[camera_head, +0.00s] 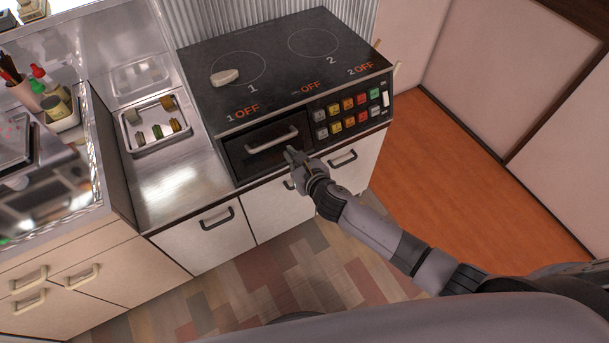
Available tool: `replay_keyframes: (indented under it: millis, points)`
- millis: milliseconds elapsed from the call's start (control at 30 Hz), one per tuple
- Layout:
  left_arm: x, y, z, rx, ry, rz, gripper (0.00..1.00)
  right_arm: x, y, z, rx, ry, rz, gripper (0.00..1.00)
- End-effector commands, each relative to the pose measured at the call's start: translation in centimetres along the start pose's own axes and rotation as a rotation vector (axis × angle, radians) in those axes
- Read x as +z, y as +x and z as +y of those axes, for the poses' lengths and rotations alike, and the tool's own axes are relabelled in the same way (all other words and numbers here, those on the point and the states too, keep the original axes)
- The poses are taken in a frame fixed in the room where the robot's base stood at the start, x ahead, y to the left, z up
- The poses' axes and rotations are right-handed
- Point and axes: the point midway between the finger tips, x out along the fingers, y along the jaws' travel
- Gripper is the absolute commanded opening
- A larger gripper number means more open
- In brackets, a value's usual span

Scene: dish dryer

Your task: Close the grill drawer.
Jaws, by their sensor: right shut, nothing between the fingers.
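The grill drawer (262,152) is the dark front with a pale bar handle (272,140), set in the left part of the black cooker's face. Its front looks flush or nearly flush with the cooker; I cannot tell whether a small gap is left. My right gripper (290,153) is shut and empty, at the right part of the drawer front, just below the handle's right end. Whether its tips touch the front cannot be told. My left gripper is out of view.
The cooker top (280,60) carries a pale oval object (225,77). Coloured buttons (348,110) sit right of the drawer. White cabinets with dark handles (217,219) are below. A metal counter with a tray (153,125) stands left. The orange floor (450,170) at right is clear.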

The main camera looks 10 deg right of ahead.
Motion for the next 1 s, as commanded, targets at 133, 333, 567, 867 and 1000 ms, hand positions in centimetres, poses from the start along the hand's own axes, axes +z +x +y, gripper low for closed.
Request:
replay_keyframes:
  millis: [133, 333, 567, 867, 1000]
  points:
    - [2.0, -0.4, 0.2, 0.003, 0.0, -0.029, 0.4, -0.2, -2.7, 0.1, 0.002, -0.002, 0.002, 0.0]
    - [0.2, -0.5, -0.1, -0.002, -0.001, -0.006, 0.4, -0.3, -6.3, 0.1, 0.001, -0.001, 0.003, 0.0]
    - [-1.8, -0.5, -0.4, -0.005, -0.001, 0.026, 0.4, -0.2, -8.6, 0.1, 0.001, 0.0, 0.003, 0.0]
    - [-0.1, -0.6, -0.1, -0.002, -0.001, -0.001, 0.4, -1.0, -8.7, -0.2, -0.007, 0.036, 0.018, 0.0]
    - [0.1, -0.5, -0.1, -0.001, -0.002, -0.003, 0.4, -6.2, -8.0, -2.1, -0.064, 0.289, 0.11, 0.0]
